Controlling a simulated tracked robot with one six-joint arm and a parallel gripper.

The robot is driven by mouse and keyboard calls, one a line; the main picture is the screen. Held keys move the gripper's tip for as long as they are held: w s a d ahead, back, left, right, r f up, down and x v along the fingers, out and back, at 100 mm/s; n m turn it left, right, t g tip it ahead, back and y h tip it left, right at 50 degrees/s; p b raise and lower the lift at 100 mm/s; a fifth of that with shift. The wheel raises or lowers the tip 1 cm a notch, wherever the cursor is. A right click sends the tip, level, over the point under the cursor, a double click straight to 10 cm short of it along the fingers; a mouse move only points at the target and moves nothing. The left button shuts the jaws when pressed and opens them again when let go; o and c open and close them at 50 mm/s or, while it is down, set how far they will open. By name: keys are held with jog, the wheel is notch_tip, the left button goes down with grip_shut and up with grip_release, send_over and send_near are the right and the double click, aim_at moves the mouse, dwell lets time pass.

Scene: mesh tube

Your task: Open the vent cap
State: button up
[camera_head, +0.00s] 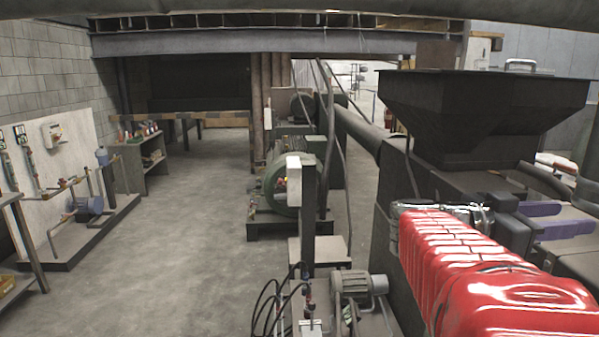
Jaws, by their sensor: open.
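My gripper (577,218) is at the right, at the end of my red-covered arm. Its two purple fingers are apart with nothing seen between them. They are below and in front of a large dark hopper (475,118), by the dark machine under it. I cannot make out for certain which part is the vent cap. A silver handle (520,64) shows at the hopper's top edge, above and apart from my gripper. My arm hides part of the machine.
A dark pipe (355,130) runs to the machine body (388,165). A green motor (288,182) stands mid-floor. A small motor (358,288) and black cables are at the front. A panel with valves and a pump (88,206) is at the left. The left floor (190,240) is clear.

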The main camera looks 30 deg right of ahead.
jog(key=x, duration=1.1)
grip_shut()
dwell(0.6)
